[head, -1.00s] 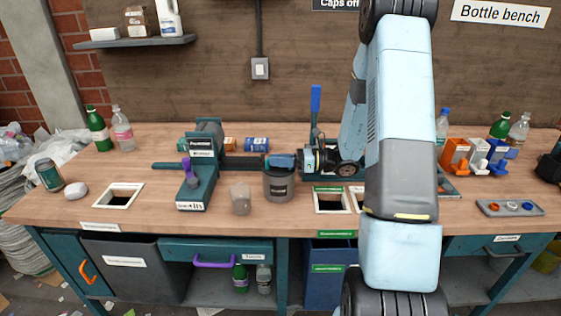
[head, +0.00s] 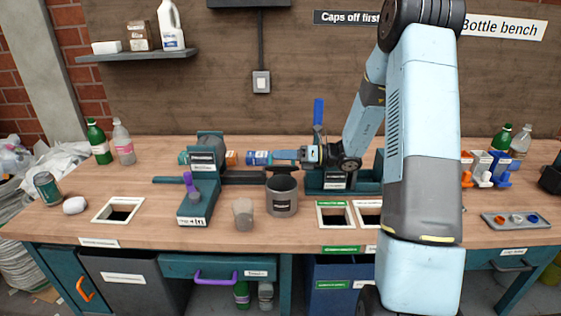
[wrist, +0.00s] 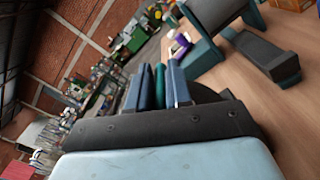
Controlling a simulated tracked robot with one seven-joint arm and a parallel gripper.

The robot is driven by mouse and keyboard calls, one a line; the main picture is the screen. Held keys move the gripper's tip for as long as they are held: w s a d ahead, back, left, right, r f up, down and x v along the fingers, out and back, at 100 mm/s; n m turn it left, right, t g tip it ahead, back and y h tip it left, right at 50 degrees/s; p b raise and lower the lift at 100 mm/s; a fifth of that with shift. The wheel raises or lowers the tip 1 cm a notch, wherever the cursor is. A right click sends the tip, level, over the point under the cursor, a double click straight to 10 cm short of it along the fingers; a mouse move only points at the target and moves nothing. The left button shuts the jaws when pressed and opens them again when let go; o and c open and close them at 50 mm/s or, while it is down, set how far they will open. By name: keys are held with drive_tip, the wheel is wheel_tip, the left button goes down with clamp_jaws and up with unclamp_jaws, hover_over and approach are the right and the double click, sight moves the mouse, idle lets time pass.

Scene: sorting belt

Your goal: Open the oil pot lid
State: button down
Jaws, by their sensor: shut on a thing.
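The oil pot (head: 282,198) is a dark grey cylinder on the bench, left of the square bench openings. Its top is uncovered, so I see into its mouth. My gripper (head: 284,156) is level above and behind the pot, pointing left. It is shut on the lid (head: 286,170), a dark disc seen nearly edge-on just above the pot's back rim. In the wrist view my gripper (wrist: 157,88) shows blue fingers with something green between them, and the dark lid (wrist: 208,92) beside them. The exact grip point is hidden.
A clamp-like machine (head: 205,165) stands left of the pot, with a small beige cup (head: 243,214) in front. Bottles (head: 97,142) stand far left. The front bench strip around the cup is clear.

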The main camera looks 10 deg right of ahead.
drive_tip(key=shift+w+d, duration=0.15)
drive_tip(key=shift+w, duration=0.2)
idle(0.3)
